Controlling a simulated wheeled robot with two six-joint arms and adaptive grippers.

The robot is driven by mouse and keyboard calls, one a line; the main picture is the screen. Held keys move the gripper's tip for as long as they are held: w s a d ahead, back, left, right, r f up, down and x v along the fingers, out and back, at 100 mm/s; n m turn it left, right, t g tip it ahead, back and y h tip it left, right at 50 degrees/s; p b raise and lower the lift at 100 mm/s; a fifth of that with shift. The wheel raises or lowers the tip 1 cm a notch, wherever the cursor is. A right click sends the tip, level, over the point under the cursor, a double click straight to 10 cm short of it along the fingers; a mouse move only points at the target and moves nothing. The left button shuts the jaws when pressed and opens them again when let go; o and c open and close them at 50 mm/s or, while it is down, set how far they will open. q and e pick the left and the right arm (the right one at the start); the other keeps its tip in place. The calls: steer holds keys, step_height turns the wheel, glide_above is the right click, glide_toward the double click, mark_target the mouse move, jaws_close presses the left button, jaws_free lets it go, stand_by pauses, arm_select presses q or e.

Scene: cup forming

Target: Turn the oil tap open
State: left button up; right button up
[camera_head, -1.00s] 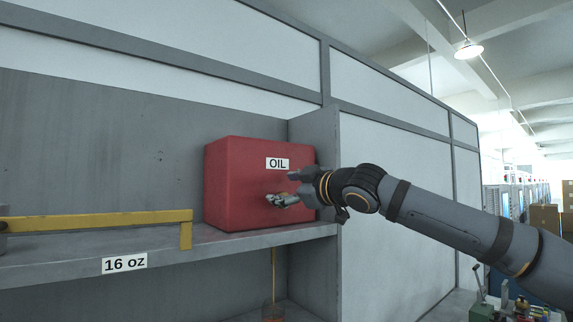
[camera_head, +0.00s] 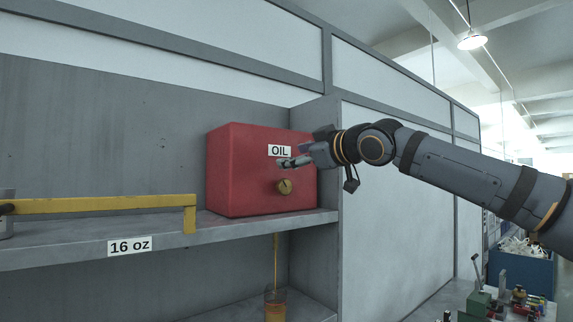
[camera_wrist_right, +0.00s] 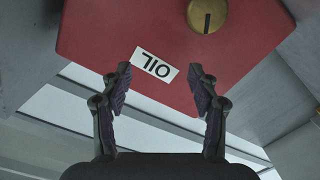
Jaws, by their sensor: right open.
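The red oil box (camera_head: 235,170) stands on a grey shelf with a white OIL label on its front. Its oil tap, a round brass knob (camera_head: 284,187) with a dark line, sits below the label and is uncovered. The tap also shows at the top of the right wrist view (camera_wrist_right: 207,14). My right gripper (camera_head: 292,162) is open and empty in front of the box, just above the tap and apart from it. A thin amber stream (camera_head: 276,250) runs down below the shelf into a clear cup (camera_head: 275,304) holding amber liquid. My left gripper is out of view.
The shelf (camera_head: 80,255) carries a 16 oz label and a yellow bar (camera_head: 100,204) at left. A grey partition (camera_head: 328,150) stands close to the right of the box. A bench with tools (camera_head: 500,303) is at lower right.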

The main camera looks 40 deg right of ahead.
mark_target(286, 187)
arm_select(q)
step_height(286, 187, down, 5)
steer(key=b, duration=0.4)
arm_select(e)
steer(key=s+f+m, duration=0.8)
steer(key=w+p, duration=0.2)
steer(key=w, duration=0.1)
steer(key=w+p, duration=0.3)
steer(key=w, duration=0.1)
steer(key=w+r+p, duration=0.1)
steer(key=w+p, duration=0.1)
steer(key=w, duration=0.1)
steer(key=shift+w+a, duration=0.15)
steer(key=shift+w, duration=0.05)
steer(key=shift+w+f+p, duration=0.1)
steer(key=shift+w+p, duration=0.25)
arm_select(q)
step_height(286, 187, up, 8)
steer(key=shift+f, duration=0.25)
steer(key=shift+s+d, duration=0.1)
arm_select(e)
steer(key=shift+s, duration=0.1)
steer(key=shift+c, duration=0.5)
steer(key=shift+f, duration=0.1)
steer(key=c, duration=1.1)
